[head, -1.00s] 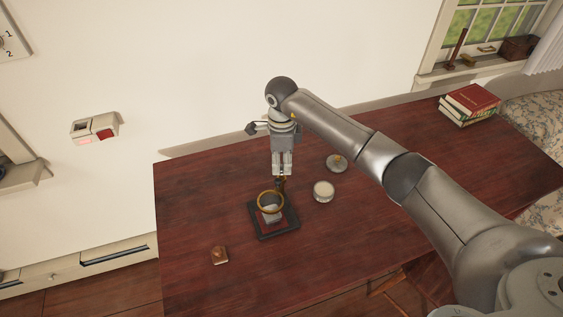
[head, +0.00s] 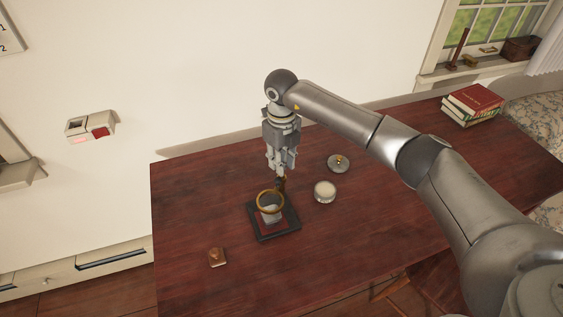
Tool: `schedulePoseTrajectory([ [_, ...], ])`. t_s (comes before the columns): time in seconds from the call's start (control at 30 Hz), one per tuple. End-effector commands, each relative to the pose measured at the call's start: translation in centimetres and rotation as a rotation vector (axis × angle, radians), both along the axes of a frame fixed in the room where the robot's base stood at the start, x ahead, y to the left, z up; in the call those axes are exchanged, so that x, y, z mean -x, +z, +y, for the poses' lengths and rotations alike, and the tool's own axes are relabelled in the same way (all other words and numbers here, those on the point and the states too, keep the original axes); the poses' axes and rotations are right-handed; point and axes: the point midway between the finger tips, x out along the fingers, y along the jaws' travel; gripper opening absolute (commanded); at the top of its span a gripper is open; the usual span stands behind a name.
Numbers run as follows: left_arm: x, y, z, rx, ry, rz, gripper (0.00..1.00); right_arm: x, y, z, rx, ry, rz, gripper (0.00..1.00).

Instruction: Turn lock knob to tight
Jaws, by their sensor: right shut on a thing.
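A stand with a brass ring (head: 270,202) has a dark square base (head: 284,231) with a red pad and a pale block under the ring. It sits on the dark red wooden table. A small dark upright part (head: 280,185) rises behind the ring. My right gripper (head: 281,173) points down at the top of this part, with its fingers shut on the lock knob there. The knob is mostly hidden by the fingers, and its setting cannot be read. My left gripper is not in view.
A round white-topped jar (head: 325,191) and a round metal lid (head: 339,163) stand to the right of the stand. A small brown block (head: 217,258) lies at the front left. Books (head: 472,103) are stacked at the far right. The table's right middle is clear.

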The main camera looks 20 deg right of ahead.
Motion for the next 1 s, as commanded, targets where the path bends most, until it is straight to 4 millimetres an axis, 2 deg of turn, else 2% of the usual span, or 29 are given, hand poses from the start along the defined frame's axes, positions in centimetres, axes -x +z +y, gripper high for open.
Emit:
schedulePoseTrajectory([
  [0.5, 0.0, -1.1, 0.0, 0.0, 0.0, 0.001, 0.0, 0.1, -0.2, -0.1, 0.004, -0.45, 0.004, 0.0],
  [0.7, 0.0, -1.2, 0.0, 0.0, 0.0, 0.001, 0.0, 0.1, -0.2, 0.0, 0.003, -0.562, 0.004, 0.0],
  [1.0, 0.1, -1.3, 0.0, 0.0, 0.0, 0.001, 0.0, 0.1, -0.1, 0.0, 0.003, -0.641, 0.004, 0.0],
])
